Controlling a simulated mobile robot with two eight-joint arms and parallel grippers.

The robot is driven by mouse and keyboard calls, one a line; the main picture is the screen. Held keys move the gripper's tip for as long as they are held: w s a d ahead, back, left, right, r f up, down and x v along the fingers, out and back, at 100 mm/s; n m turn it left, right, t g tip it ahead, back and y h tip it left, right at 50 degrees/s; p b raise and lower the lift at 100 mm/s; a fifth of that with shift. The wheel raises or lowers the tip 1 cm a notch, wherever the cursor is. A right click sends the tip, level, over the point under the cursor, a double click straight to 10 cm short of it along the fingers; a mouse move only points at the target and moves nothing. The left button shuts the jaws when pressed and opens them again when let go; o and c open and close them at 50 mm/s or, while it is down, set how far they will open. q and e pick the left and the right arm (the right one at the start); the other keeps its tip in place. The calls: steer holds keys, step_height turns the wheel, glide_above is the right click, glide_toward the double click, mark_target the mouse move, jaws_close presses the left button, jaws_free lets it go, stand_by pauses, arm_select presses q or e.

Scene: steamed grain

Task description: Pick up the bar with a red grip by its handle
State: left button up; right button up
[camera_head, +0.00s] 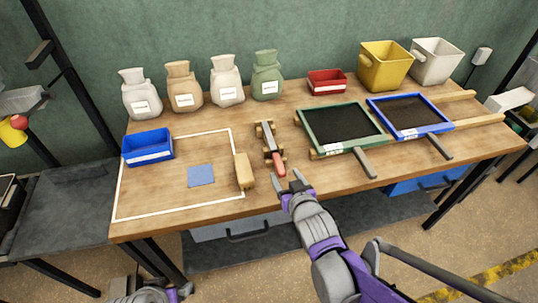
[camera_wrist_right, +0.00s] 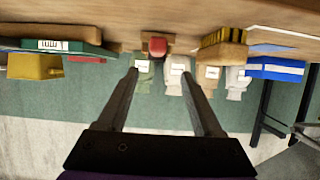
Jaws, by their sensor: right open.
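The bar with a red grip (camera_head: 278,164) lies on a small wooden rest on the table, its red end toward the front edge. In the right wrist view its red grip (camera_wrist_right: 158,47) shows end-on, between and beyond the fingers. My right gripper (camera_head: 288,190) is open and empty, just in front of the red grip and apart from it. The right wrist view shows its two spread fingers (camera_wrist_right: 164,75) with nothing between them. My left gripper (camera_head: 160,293) shows only in part at the bottom left edge, and its jaws cannot be made out.
A wooden block (camera_head: 244,172) stands left of the bar. A green-framed sieve (camera_head: 309,134) and a blue-framed sieve (camera_head: 376,107) lie to the right, handles toward the front. Several sacks (camera_head: 228,82) and a blue bin (camera_head: 148,148) stand behind and left. The table front near the grip is clear.

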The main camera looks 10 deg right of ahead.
mark_target(279, 162)
steer(key=x, duration=0.4)
steer(key=shift+w+d+f+b, duration=0.1)
steer(key=shift+d+f+b, duration=0.05)
steer(key=shift+b, duration=0.25)
steer(key=shift+b+x, duration=0.55)
steer(key=shift+x, duration=2.6)
steer(key=shift+d+f, duration=0.1)
jaws_close()
